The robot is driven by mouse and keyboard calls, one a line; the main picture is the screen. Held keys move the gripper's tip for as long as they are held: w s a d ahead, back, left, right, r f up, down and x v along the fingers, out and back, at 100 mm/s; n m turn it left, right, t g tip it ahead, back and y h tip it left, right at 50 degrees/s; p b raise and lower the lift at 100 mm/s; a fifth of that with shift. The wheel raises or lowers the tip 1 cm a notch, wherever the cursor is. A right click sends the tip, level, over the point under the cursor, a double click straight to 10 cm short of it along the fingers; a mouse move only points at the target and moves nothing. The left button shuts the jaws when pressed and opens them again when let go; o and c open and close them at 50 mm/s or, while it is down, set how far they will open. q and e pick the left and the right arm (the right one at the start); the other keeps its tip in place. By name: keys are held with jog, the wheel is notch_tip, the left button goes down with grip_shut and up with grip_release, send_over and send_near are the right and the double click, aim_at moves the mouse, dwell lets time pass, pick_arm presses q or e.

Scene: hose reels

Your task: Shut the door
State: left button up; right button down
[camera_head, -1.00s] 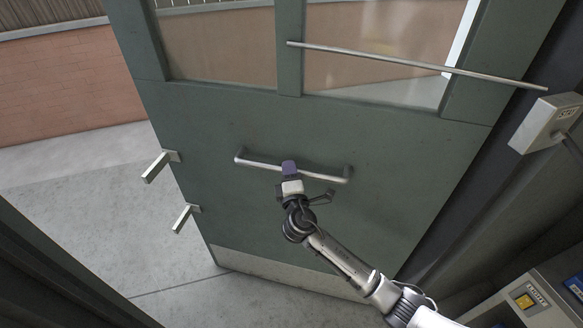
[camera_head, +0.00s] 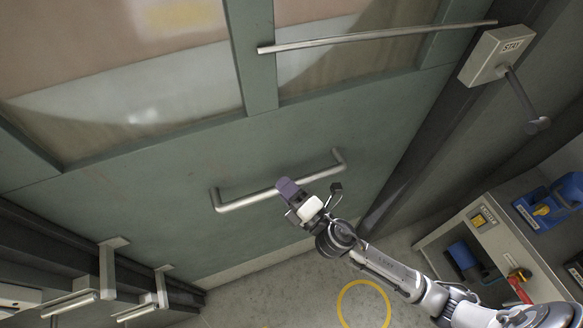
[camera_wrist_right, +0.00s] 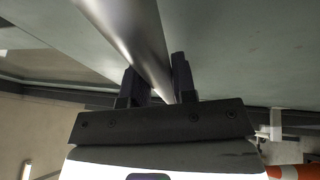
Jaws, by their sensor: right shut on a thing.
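The green door (camera_head: 130,200) with glass panes fills most of the head view. Its left edge stands close to the dark frame (camera_head: 50,240); I cannot tell whether a gap is left. A horizontal silver handle (camera_head: 242,201) is fixed across the door. My right gripper (camera_head: 287,188) is at the middle of this handle. In the wrist view, my right gripper's dark fingers (camera_wrist_right: 157,88) stand on either side of the handle bar (camera_wrist_right: 125,38) and are shut on it. My left gripper is not in view.
A metal rod (camera_head: 375,36) crosses the glass towards a grey box marked STAY (camera_head: 497,55) at upper right. Metal brackets (camera_head: 115,243) stick out at the door's left. A grey cabinet (camera_head: 520,250) with tools stands at right. A yellow ring (camera_head: 342,296) marks the floor.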

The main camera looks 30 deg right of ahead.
jog(key=shift+s, duration=0.15)
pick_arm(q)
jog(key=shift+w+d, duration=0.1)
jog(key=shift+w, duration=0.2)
pick_arm(e)
jog(key=shift+r, duration=0.15)
jog(key=c, duration=1.3)
grip_release()
jog(key=shift+s, duration=0.1)
jog(key=o, duration=0.3)
jog(key=shift+s, duration=0.25)
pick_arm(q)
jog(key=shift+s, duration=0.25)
pick_arm(e)
jog(key=shift+o, duration=0.4)
jog(key=shift+w, duration=0.15)
